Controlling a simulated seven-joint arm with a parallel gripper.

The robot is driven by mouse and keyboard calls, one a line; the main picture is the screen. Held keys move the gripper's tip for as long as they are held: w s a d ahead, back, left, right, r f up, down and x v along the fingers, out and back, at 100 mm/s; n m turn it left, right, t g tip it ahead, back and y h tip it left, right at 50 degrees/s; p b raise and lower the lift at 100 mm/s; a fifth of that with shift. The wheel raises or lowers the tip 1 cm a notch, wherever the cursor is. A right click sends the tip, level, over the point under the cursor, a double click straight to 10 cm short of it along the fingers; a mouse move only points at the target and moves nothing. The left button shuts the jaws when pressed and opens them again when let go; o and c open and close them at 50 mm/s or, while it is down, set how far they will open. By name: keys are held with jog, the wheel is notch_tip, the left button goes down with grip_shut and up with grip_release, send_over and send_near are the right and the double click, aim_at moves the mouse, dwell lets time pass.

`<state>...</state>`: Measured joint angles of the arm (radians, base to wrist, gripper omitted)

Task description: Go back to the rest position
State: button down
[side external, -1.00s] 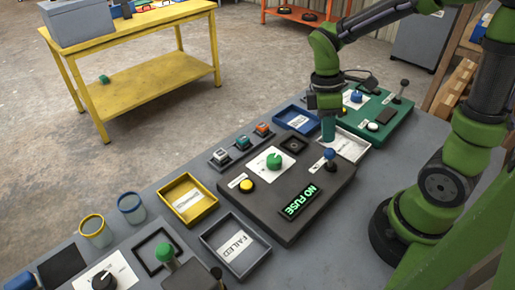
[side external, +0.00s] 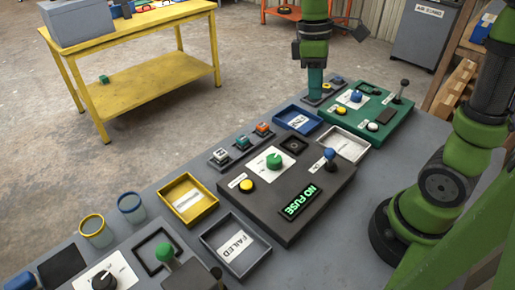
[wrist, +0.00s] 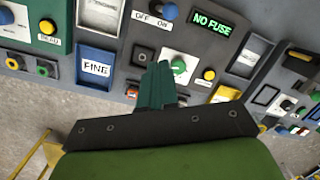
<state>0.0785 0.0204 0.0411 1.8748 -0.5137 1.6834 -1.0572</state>
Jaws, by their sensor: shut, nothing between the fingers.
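My gripper (side external: 315,95) hangs with its fingers pointing down, past the far edge of the workbench in the side view, near the blue tray (side external: 298,119) and the green panel (side external: 366,112). In the wrist view the two teal fingers of my gripper (wrist: 157,84) are together with nothing between them. The upper part of my arm is out of the side view. The height of the fingertips above the bench is hard to tell.
A dark panel (side external: 318,208) with a "NO FUSE" display stands mid-bench, with fuse holders beside it. A white tray (side external: 362,158), a yellow tray (side external: 205,206) and a "FAILED" tray (side external: 249,268) surround it. A yellow table (side external: 150,78) stands behind on open floor.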

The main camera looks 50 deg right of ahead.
jog(key=s+a+r+m+t+y, duration=0.2)
jog(key=s+a+m+t, duration=0.2)
jog(key=s+m+t, duration=0.3)
jog(key=shift+a+m+t, duration=0.25)
jog(key=shift+m+t, duration=0.75)
jog(key=shift+m, duration=0.4)
